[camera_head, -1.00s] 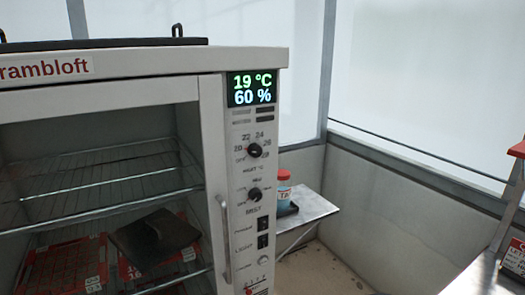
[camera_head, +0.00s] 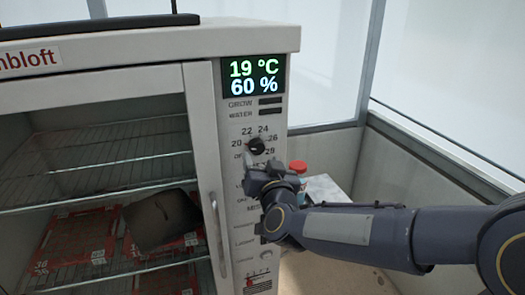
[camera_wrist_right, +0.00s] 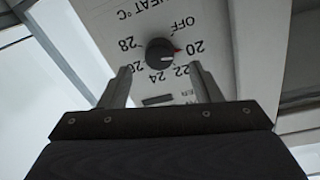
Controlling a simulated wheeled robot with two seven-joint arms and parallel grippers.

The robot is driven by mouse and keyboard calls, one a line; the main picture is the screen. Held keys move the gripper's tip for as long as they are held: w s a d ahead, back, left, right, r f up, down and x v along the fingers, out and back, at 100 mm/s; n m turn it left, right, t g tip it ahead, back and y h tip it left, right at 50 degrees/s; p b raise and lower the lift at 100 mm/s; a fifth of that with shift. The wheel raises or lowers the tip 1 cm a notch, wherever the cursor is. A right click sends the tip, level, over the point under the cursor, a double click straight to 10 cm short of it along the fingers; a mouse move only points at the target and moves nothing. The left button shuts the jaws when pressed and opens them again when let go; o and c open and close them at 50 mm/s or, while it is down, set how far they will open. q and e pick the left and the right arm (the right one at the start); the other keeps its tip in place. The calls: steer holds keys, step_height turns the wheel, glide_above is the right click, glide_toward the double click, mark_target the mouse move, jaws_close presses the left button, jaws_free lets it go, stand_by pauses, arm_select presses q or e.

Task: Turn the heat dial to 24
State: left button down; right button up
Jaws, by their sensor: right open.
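The heat dial (camera_head: 256,146) is a round black knob on the cabinet's front control panel, ringed by OFF and numbers from 20 to 28. In the right wrist view the dial (camera_wrist_right: 160,52) appears upside down, with a red mark on its rim near 20. The display (camera_head: 254,81) above it reads 19 °C and 60 %. My right gripper (camera_head: 261,166) is open just below the dial in the head view. In the wrist view its two fingers (camera_wrist_right: 160,72) stand apart, one on either side of the dial, with no clear contact. My left gripper is not in view.
My right gripper hides the mist dial. The cabinet's vertical door handle (camera_head: 217,232) is left of the panel. Wire shelves (camera_head: 100,157) hold red trays and a dark object. A red-capped bottle (camera_head: 298,167) stands behind my arm.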

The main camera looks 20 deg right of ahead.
mark_target(258, 151)
steer(key=shift+w+d, duration=0.2)
steer(key=shift+w, duration=2.1)
steer(key=shift+c, duration=0.5)
steer(key=c, duration=0.9)
